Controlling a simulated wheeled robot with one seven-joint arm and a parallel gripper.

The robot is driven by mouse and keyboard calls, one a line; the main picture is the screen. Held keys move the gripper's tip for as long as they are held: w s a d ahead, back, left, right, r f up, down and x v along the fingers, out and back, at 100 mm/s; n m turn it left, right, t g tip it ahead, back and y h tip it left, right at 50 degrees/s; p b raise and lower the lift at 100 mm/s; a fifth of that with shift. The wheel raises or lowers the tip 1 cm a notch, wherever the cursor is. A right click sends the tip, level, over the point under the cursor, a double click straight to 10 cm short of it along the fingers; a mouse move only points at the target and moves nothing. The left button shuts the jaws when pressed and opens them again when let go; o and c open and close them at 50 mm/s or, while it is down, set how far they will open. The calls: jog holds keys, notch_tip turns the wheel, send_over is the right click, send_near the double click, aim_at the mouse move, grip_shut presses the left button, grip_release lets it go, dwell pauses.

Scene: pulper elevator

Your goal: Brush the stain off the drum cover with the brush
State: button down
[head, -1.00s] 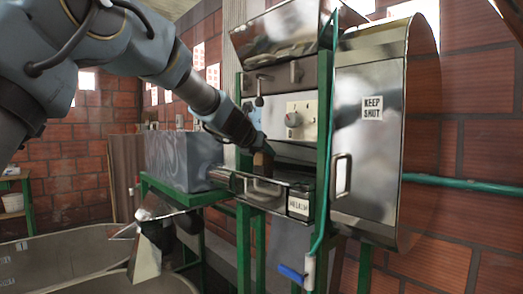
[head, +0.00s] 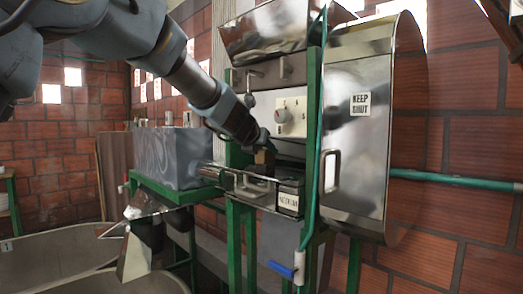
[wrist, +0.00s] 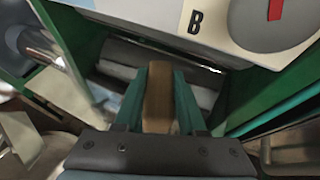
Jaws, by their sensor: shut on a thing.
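The drum cover (head: 358,165) is the big shiny metal cover on the right, with a "KEEP SHUT" label and a handle at its lower left. A dark smudge shows left of the label; I cannot tell whether it is a stain or a reflection. My gripper (head: 263,147) is left of the cover and apart from it, in front of the machine's panel. It is shut on the brush (wrist: 158,98), whose brown block shows between the green fingers in the wrist view. The brush also shows below the gripper in the head view (head: 264,159). I cannot make out its bristles.
A metal tray (head: 238,185) with a handle lies below my gripper. The green frame post (head: 314,130) and a thin green pipe stand between gripper and cover. A panel with a dial (wrist: 205,25) is close by. A grey box (head: 172,158) stands left.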

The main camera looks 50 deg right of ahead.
jog(key=shift+s+a+f, duration=0.1)
jog(key=shift+s+f, duration=0.1)
jog(key=shift+s, duration=1.65)
jog(key=shift+s+a+r+p, duration=0.1)
jog(key=shift+s+p, duration=0.1)
jog(key=shift+s, duration=0.45)
jog(key=shift+s+a+r+p, duration=0.1)
jog(key=shift+s+p, duration=0.1)
jog(key=shift+s, duration=0.45)
jog(key=shift+w+a+f+b, duration=0.1)
jog(key=shift+w+a+b, duration=0.05)
jog(key=shift+a+b, duration=0.25)
jog(key=shift+w+d+r, duration=0.1)
jog(key=shift+w, duration=1.3)
jog(key=shift+w+d+r, duration=0.1)
jog(key=shift+w, duration=1.3)
jog(key=shift+w+d+f, duration=0.1)
jog(key=shift+w+f, duration=0.05)
jog(key=shift+w, duration=2.65)
jog(key=shift+s, duration=1.45)
jog(key=shift+s+f, duration=0.15)
jog(key=shift+s, duration=1.35)
